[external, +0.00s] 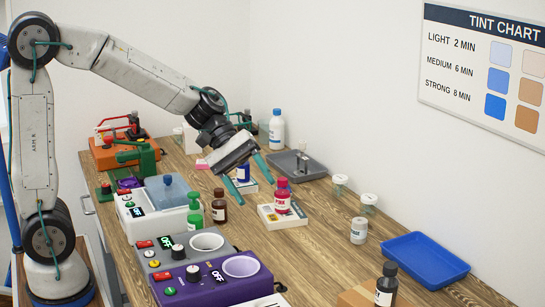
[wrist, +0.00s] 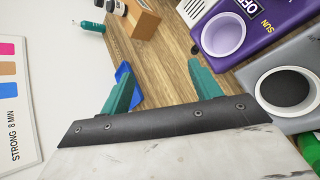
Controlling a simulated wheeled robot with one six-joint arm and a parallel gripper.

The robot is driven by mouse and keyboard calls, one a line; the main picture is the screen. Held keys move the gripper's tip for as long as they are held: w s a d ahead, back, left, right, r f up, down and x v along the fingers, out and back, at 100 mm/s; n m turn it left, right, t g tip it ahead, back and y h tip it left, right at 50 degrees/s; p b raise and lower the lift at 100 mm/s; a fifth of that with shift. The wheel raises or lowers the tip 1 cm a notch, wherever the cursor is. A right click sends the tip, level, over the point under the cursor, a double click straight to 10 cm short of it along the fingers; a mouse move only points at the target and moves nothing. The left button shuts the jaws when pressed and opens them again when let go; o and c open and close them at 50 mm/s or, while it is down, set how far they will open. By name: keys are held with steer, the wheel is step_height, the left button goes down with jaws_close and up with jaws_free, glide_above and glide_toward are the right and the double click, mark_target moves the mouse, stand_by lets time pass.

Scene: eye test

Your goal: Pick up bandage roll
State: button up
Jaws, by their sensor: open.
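My gripper (external: 255,187) is open, its two teal fingers apart and pointing down over the middle of the wooden bench. In the wrist view my gripper (wrist: 161,68) has bare wood between its fingers and holds nothing. I cannot make out a bandage roll for sure in either view. A small white cylinder (external: 178,135) stands at the back of the bench, partly hidden, and I cannot tell what it is. In the external view the fingers overlap a blue bottle (external: 243,171) on a small white stand; I cannot tell if they touch it.
A red bottle (external: 282,196) stands on a white block right of my gripper. Purple (external: 217,285) and grey (external: 185,250) machines line the front left. A blue tray (external: 425,260), a cardboard box (wrist: 141,18) and lidded jars (external: 358,231) are rightward. Bare wood lies mid-bench.

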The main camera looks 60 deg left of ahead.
steer(key=w+f+n+t+h, duration=0.1)
steer(key=w+f+n+t, duration=0.2)
steer(key=w, duration=0.4)
steer(key=w+f+n, duration=0.3)
steer(key=w+n, duration=0.1)
steer(key=w, duration=0.3)
steer(key=n+t+y, duration=0.1)
steer(key=n+t, duration=0.2)
steer(key=n, duration=0.6)
glide_toward(364, 241)
steer(key=shift+w+d+r, duration=0.65)
steer(key=shift+d+r, duration=0.1)
steer(key=shift+r, duration=0.1)
steer(key=shift+w+f+t, duration=0.25)
steer(key=shift+t, duration=0.05)
steer(key=x, duration=0.7)
steer(key=shift+w+a+f, duration=0.1)
steer(key=shift+w+f, duration=0.05)
steer(key=shift+w, duration=0.2)
steer(key=c, duration=1.1)
